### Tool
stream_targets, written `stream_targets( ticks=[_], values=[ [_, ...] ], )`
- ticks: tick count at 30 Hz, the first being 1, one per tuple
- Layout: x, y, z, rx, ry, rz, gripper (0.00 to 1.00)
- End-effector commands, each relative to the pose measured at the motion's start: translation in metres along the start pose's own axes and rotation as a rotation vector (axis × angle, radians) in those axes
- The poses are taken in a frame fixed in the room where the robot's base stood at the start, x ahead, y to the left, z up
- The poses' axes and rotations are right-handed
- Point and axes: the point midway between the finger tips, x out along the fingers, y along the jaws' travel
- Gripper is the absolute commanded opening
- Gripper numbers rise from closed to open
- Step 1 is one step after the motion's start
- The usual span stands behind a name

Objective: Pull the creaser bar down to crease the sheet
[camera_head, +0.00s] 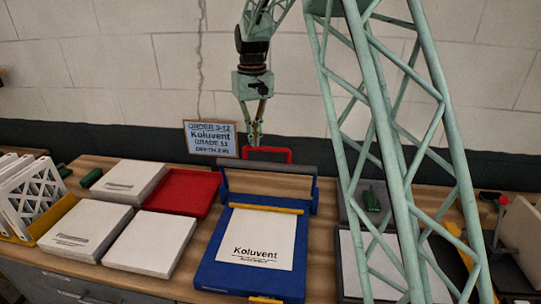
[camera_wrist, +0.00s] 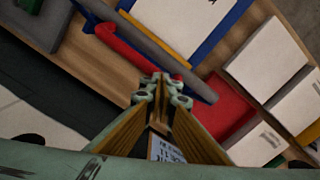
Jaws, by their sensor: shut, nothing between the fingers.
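The creaser is a blue base (camera_head: 211,271) with a grey creaser bar (camera_head: 265,166) raised across its back. A red handle (camera_head: 268,149) stands up from the bar. A white sheet (camera_head: 257,237) printed "Koluvent" lies flat on the base, with a yellow strip (camera_head: 266,208) along its back edge. Whether the fingers touch the handle I cannot tell.
An order sign (camera_head: 210,138) stands behind the bench. White boxes (camera_head: 150,243) and a red tray (camera_head: 183,193) lie to the left. A yellow rack (camera_head: 50,218) holds filters at far left. A grey station (camera_head: 347,262) lies to the right, partly behind my lattice column.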

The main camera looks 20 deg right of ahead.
Motion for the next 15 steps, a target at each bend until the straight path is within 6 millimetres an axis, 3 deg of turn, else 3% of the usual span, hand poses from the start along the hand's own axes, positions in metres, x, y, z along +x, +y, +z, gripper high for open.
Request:
stream_targets(
  ticks=[15],
  values=[
    [0.0055,-0.0025,0.0059,0.0,-0.005,0.0,0.0]
  ],
)
